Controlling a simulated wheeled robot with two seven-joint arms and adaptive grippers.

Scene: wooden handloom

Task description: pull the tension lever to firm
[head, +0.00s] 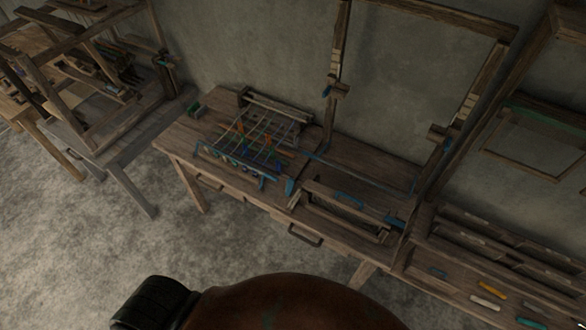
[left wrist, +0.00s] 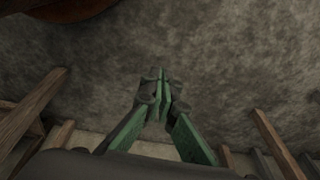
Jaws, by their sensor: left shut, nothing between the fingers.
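The wooden handloom stands on a table (head: 178,139) by the wall in the head view. Its small warp frame (head: 262,112) carries coloured threads and blue parts. Blue-tipped pieces show at the table's front edge (head: 289,186), on the upright post (head: 327,91) and near the right post (head: 394,221); I cannot tell which is the tension lever or how it is set. My left gripper (left wrist: 160,84), with green fingers, is shut and empty in the left wrist view, over bare floor and apart from the loom. My right gripper is in neither view.
A second wooden frame on a table (head: 115,158) stands at the left. A shelf rack with coloured pieces (head: 490,290) is at the right. Drawer handles (head: 304,236) stick out from the table front. The grey floor (head: 90,250) is clear at the lower left.

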